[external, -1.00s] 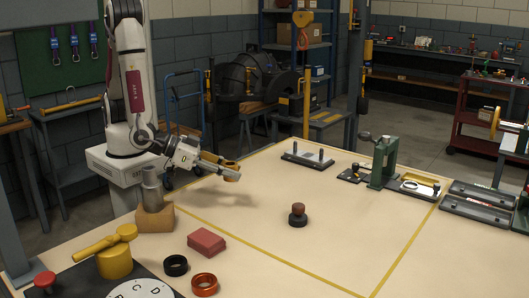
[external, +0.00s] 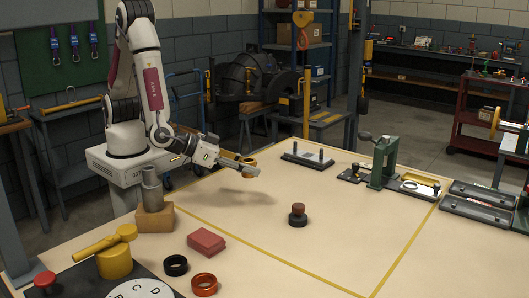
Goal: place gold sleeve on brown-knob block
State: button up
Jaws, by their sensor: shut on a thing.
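The gold sleeve (external: 250,161) is a small golden ring. My gripper (external: 248,166) is shut on it and holds it above the table, toward the back left; the near finger hides part of it. The brown-knob block (external: 298,214) stands upright on the bare table, with a brown knob on top of a dark base. It is to the right of and nearer the camera than my gripper, well apart from it.
A red block (external: 206,241), a black ring (external: 175,265) and an orange ring (external: 204,284) lie at the front left. A wooden block (external: 154,219) carries grey cylinders. A two-post fixture (external: 307,161) and a green press (external: 384,162) stand at the back. The table around the knob block is clear.

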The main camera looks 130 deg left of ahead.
jog(key=w+a+r, duration=0.3)
jog(key=w, duration=0.8)
notch_tip(320, 180, up, 3)
jog(key=m+t+h, duration=0.2)
send_over(299, 205)
jog(key=shift+f, duration=0.15)
jog(key=shift+f, duration=3.15)
jog(key=shift+f, duration=0.15)
jog(key=shift+f, duration=1.75)
